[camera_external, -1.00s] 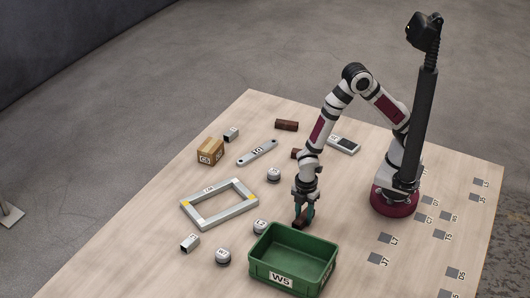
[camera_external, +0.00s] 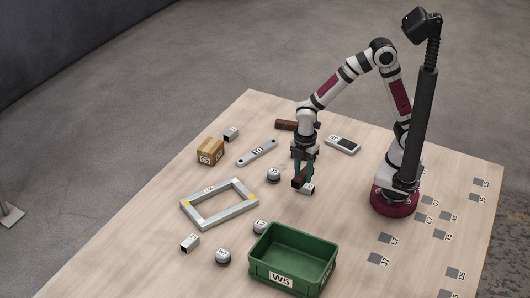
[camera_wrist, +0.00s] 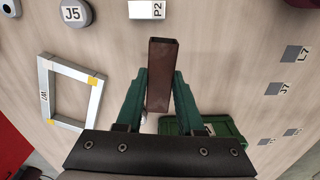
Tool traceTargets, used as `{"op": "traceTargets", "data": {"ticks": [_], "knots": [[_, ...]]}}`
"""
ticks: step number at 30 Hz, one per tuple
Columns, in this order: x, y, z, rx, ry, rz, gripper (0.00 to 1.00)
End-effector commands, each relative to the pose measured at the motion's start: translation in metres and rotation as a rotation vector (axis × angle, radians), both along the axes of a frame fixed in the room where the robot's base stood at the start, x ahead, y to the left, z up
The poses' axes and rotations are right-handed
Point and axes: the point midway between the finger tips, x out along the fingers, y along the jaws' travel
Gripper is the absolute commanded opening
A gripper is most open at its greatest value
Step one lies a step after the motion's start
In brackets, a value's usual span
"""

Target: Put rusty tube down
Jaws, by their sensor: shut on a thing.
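My gripper (camera_external: 303,183) is shut on a brown, hollow rusty tube. In the wrist view, the tube (camera_wrist: 159,75) sits between the green fingers (camera_wrist: 160,88), its open end pointing up the picture. In the external view my gripper is low over the middle of the table, right beside a small pale block. That block, labelled P2 (camera_wrist: 146,10), lies just past the tube's end in the wrist view. I cannot tell whether the tube touches the table. Another rusty tube (camera_external: 286,125) lies farther back, partly behind my arm.
A green bin (camera_external: 320,268) stands in front. The metal frame (camera_external: 190,213) lies left. Round pieces (camera_external: 273,175), a flat link (camera_external: 258,152), a cardboard box (camera_external: 210,151) and a grey device (camera_external: 342,145) lie around. The wood between frame and bin is partly clear.

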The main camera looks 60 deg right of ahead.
Motion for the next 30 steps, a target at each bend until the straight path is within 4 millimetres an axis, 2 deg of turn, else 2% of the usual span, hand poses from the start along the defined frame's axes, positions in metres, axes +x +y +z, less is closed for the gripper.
{"op": "traceTargets", "data": {"ticks": [1,5,9,12,15,19,24,30], "knots": [[0.002,0.024,0.001,0.0,-0.001,0.019,0.0],[-0.004,0.092,0.003,-0.001,-0.001,0.049,0.0],[-0.032,0.172,0.004,-0.001,-0.001,0.081,0.0],[-0.06,0.219,0.004,-0.001,0.0,0.096,0.0],[-0.083,0.248,0.004,-0.001,-0.001,0.105,0.0],[-0.099,0.264,0.0,-0.001,0.001,0.109,0.0],[-0.101,0.266,-0.041,-0.003,0.002,0.109,0.0],[-0.1,0.266,-0.071,-0.001,0.001,0.108,0.0]]}}
